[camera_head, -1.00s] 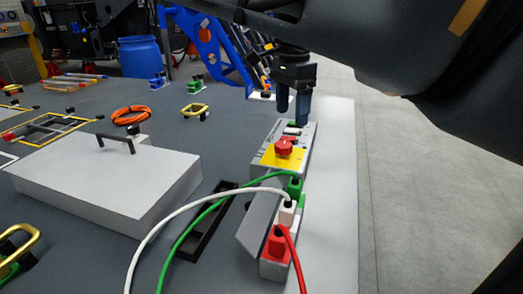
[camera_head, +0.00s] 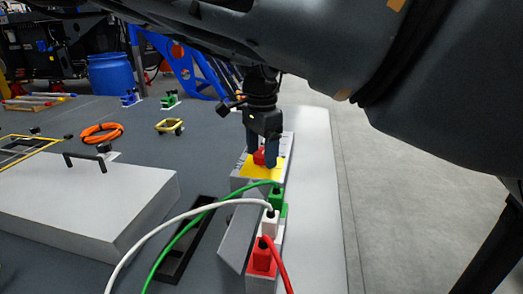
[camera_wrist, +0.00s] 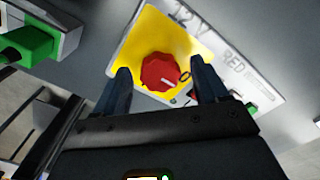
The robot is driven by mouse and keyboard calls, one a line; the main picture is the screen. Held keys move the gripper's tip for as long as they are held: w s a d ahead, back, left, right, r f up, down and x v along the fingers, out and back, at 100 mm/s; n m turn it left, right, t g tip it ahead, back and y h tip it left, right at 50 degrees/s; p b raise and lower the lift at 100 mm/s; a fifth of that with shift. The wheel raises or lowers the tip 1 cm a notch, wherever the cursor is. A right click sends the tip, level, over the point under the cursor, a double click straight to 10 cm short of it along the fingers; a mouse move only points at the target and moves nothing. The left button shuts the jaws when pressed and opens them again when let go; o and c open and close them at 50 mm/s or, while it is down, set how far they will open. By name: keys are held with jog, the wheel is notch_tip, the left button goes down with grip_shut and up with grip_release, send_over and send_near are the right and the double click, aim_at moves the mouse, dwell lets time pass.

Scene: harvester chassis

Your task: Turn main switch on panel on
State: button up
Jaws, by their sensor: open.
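The panel (camera_head: 236,183) is a small grey box with a yellow plate (camera_head: 270,173) on its top. A red rotary knob (camera_head: 259,157), the main switch, stands on the plate. In the wrist view the red knob (camera_wrist: 160,71) sits on the yellow plate (camera_wrist: 150,32), with a white mark on its side and printed "12 V" and "RED" beside it. My gripper (camera_head: 263,160) points down over the panel with its fingers on either side of the knob. In the wrist view the open fingers (camera_wrist: 165,85) straddle the knob, with gaps visible on both sides.
Green (camera_head: 276,199), white (camera_head: 270,222) and red (camera_head: 262,256) plugs with cables stand in front of the panel. A grey box with a handle (camera_head: 85,200) lies left. An orange cable coil (camera_head: 100,133) lies behind it. The strip right of the panel is clear.

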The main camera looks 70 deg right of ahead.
jog(key=c, duration=1.1)
jog(key=shift+o, duration=0.2)
jog(key=shift+r+m+p, duration=0.15)
jog(key=shift+m+p, duration=0.15)
jog(key=shift+p, duration=0.25)
jog(key=m+p, duration=0.2)
jog(key=p, duration=0.1)
jog(key=shift+r+m, duration=0.15)
jog(key=shift+m, duration=0.15)
jog(key=m+p, duration=0.3)
jog(key=m, duration=0.1)
jog(key=shift+m, duration=0.3)
jog(key=m, duration=0.1)
jog(key=m+p, duration=0.1)
jog(key=m, duration=0.3)
jog(key=shift+d+f, duration=0.1)
jog(key=shift+f, duration=0.15)
jog(key=m, duration=0.5)
